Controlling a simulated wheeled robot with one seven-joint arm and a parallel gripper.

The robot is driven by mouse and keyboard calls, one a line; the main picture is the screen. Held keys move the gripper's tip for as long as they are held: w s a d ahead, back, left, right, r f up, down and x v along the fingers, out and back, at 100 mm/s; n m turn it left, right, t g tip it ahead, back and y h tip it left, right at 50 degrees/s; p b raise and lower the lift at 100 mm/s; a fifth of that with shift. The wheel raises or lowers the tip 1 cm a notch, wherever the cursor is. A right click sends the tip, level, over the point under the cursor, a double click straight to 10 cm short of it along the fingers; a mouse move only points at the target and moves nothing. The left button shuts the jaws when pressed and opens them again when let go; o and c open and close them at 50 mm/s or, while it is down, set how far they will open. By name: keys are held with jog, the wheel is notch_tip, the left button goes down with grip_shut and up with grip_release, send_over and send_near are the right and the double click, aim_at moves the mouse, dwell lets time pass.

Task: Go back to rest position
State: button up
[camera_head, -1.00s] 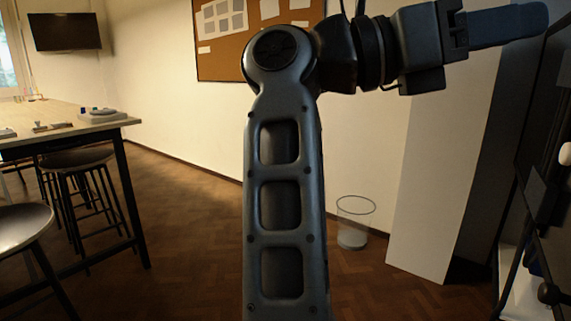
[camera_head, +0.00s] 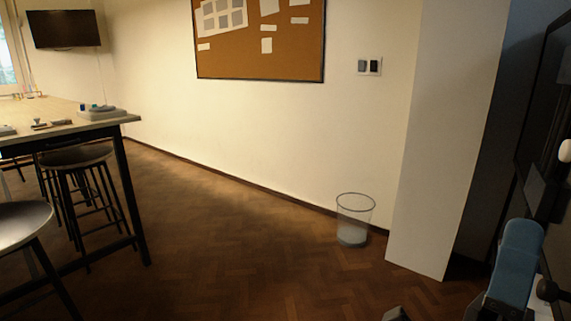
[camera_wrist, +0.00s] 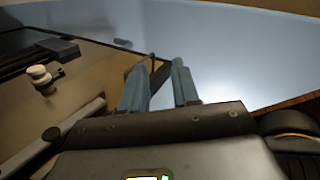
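My gripper (camera_head: 524,232) shows at the lower right edge of the head view, with a blue finger pointing up. Most of my arm is out of the head view; only a small grey piece shows at the bottom edge. In the wrist view, the two blue fingers of my gripper (camera_wrist: 162,68) stand apart with a gap between them. I see nothing held in the gap.
A table (camera_head: 60,136) with stools (camera_head: 75,158) stands at the left. A wire bin (camera_head: 354,222) stands by the wall, beside a white pillar (camera_head: 432,150). Dark equipment (camera_head: 540,120) stands close at the right. The wooden floor (camera_head: 220,245) in the middle is clear.

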jog(key=s+f+n+g+y, duration=1)
jog(key=s+f+n+y, duration=0.8)
jog(key=s+f+n, duration=0.7)
notch_tip(320, 180, up, 16)
jog(key=s+m+p, duration=0.2)
jog(key=p, duration=1.2)
jog(key=shift+a+m, duration=0.15)
jog(key=shift+m, duration=0.25)
